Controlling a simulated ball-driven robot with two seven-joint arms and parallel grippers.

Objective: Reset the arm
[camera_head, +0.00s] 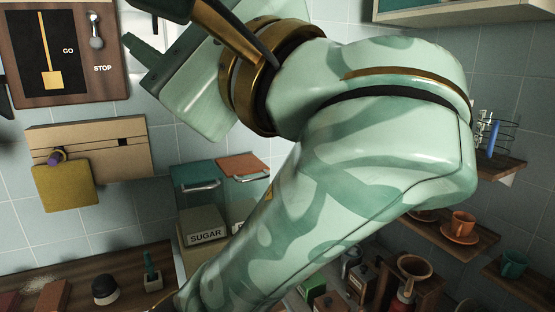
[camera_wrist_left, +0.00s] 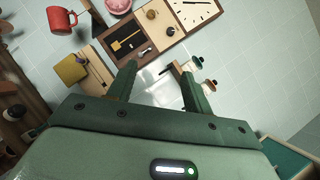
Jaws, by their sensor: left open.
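My left arm (camera_head: 330,180) fills the middle of the head view. It rises from the bottom, bends at the upper right and turns back to the upper left, where its gripper is partly in frame. In the left wrist view my left gripper (camera_wrist_left: 160,82) is open, with its two dark green fingers apart and nothing between them. The fingers point toward the tiled wall and its panels. My right gripper is in neither view.
A switch panel (camera_head: 74,86) and a wooden box with a yellow plate (camera_head: 66,188) are on the wall at left. Below are the sugar canister (camera_head: 205,236) and counter (camera_head: 68,275). Shelves with an orange cup (camera_head: 460,226) and green cup (camera_head: 513,263) are at right.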

